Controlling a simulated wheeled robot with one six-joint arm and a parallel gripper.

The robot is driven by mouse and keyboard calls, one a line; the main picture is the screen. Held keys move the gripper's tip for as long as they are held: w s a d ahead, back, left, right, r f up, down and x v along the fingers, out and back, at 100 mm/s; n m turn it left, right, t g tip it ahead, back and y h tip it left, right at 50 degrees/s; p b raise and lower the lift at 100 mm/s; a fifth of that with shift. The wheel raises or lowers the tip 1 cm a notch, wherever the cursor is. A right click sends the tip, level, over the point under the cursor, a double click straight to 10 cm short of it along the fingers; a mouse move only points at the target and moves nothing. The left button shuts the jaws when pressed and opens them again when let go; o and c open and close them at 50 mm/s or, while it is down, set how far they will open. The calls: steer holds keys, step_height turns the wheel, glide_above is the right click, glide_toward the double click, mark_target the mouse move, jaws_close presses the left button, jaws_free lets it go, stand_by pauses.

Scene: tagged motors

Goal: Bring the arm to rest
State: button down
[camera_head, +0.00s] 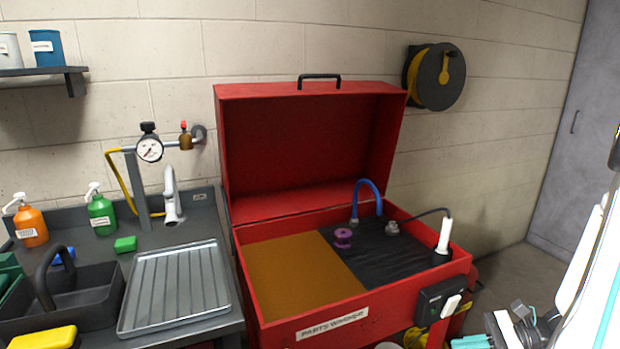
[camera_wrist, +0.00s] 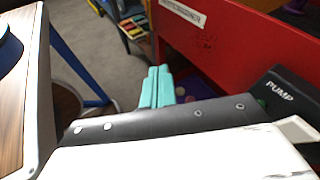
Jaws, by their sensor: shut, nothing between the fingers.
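My gripper (camera_wrist: 159,72) shows in the wrist view as two teal fingers lying together, shut with nothing between them. It is beside the red front wall of the parts washer (camera_wrist: 225,50), and a gap to it cannot be judged. In the head view my gripper (camera_head: 470,342) is at the bottom edge, right of centre, partly cut off. My white arm runs up along the right edge of that view. The parts washer (camera_head: 290,318) stands to the left of my arm with its lid open.
A black pump box (camera_head: 440,300) juts from the washer's front right; it also shows in the wrist view (camera_wrist: 285,95). A wooden-topped surface (camera_wrist: 18,105) with a blue leg (camera_wrist: 78,55) is at left. A purple part (camera_head: 343,237) lies in the washer. Grey floor shows between.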

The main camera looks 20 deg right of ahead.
steer(key=s+a+r+n+g+h, duration=0.3)
steer(key=a+r+n+h, duration=0.3)
steer(key=a+r+n, duration=0.4)
steer(key=s+a+r+n+g+h, duration=0.2)
steer(key=a+r+n+h, duration=0.4)
steer(key=a+r+n, duration=0.5)
step_height(320, 180, up, 4)
steer(key=shift+s+a+r+n+g, duration=0.15)
steer(key=shift+s+n+g, duration=0.3)
steer(key=shift+s, duration=0.4)
